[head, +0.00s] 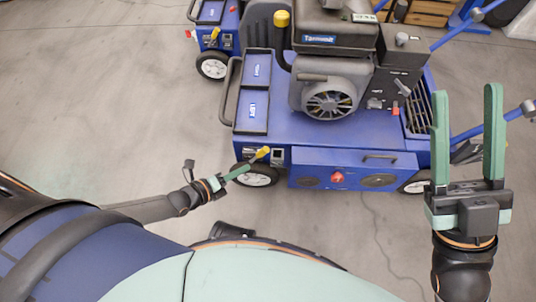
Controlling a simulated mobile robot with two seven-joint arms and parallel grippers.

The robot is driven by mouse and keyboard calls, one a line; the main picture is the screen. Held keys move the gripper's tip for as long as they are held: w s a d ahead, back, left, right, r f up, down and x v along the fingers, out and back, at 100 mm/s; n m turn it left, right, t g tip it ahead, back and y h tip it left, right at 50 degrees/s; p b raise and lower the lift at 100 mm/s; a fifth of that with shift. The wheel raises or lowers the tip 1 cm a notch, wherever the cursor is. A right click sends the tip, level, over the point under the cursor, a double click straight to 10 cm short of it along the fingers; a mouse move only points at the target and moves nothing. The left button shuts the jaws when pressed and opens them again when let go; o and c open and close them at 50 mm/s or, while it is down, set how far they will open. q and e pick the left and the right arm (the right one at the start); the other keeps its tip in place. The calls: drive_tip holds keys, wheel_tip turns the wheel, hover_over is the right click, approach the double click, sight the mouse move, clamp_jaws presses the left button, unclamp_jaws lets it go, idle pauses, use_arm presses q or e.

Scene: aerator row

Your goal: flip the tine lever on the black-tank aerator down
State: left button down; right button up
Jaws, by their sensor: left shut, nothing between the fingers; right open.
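The near aerator (275,130) is blue with a black engine and tank (335,35) on top, in the middle of the head view. A yellow-handled lever (262,153) sits low on its front left, above the left wheel, with the handle slanting up to the right. My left gripper (246,170) is shut and empty, its green fingertips right at the lower end of the yellow handle; I cannot tell whether they touch it. My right gripper (466,125) is open and empty, fingers pointing up, in front of the aerator's right end.
A second blue aerator (208,14) stands behind to the left, partly cut off, with its own yellow lever (215,33). A blue drawer-like front panel (345,158) with a red knob (337,177) faces me. Wooden crates (428,12) stand at the back right. The concrete floor at left is clear.

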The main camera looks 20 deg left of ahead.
sight(259, 155)
use_arm(q)
drive_tip(key=b+x, duration=0.5)
drive_tip(key=x, duration=0.5)
drive_tip(key=shift+r, duration=0.15)
